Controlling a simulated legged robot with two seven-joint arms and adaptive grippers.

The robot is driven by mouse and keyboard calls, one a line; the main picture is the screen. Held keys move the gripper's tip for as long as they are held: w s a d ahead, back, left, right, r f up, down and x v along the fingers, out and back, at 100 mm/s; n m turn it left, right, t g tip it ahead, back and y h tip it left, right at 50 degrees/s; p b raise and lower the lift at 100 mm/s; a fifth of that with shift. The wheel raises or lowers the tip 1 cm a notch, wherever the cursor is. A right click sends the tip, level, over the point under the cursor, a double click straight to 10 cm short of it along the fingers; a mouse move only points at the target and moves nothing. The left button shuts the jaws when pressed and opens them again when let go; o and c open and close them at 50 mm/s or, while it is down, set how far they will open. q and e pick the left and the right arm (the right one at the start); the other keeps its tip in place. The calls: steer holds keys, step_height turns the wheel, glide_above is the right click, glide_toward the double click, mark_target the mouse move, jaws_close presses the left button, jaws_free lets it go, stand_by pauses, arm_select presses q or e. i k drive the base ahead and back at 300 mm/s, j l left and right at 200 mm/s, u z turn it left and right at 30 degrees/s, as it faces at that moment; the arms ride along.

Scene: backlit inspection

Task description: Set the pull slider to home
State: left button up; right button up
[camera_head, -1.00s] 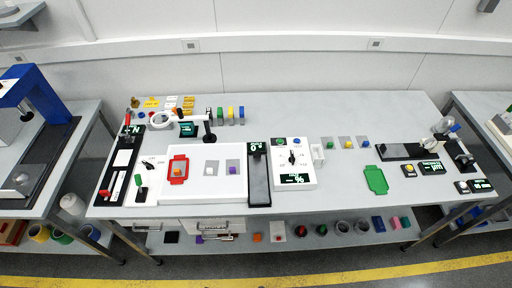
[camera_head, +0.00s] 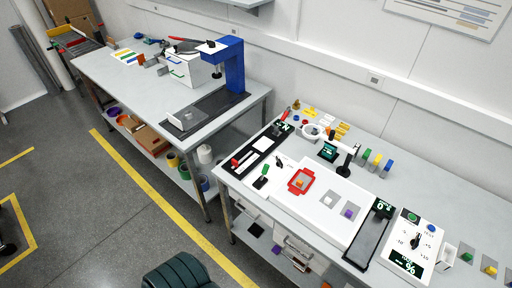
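I cannot tell for sure which part is the pull slider. One candidate is the long black panel (camera_head: 258,148) at the left end of the right-hand workbench (camera_head: 425,165), with a small lit display at its far end and a red handle (camera_head: 235,162) near its front end. Another is the black rail (camera_head: 368,238) right of the white board, with a lit display at its far end. No home mark is readable. Neither of my grippers shows in the head view.
A white board (camera_head: 322,210) holds a red frame (camera_head: 301,181). A white dial panel (camera_head: 413,246) stands to the right. A second bench (camera_head: 150,80) carries a blue stand (camera_head: 236,65). A dark green ridged object (camera_head: 180,273) is on the floor side. Open floor lies left.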

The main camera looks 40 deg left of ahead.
mark_target(235, 162)
steer(key=u, duration=1.45)
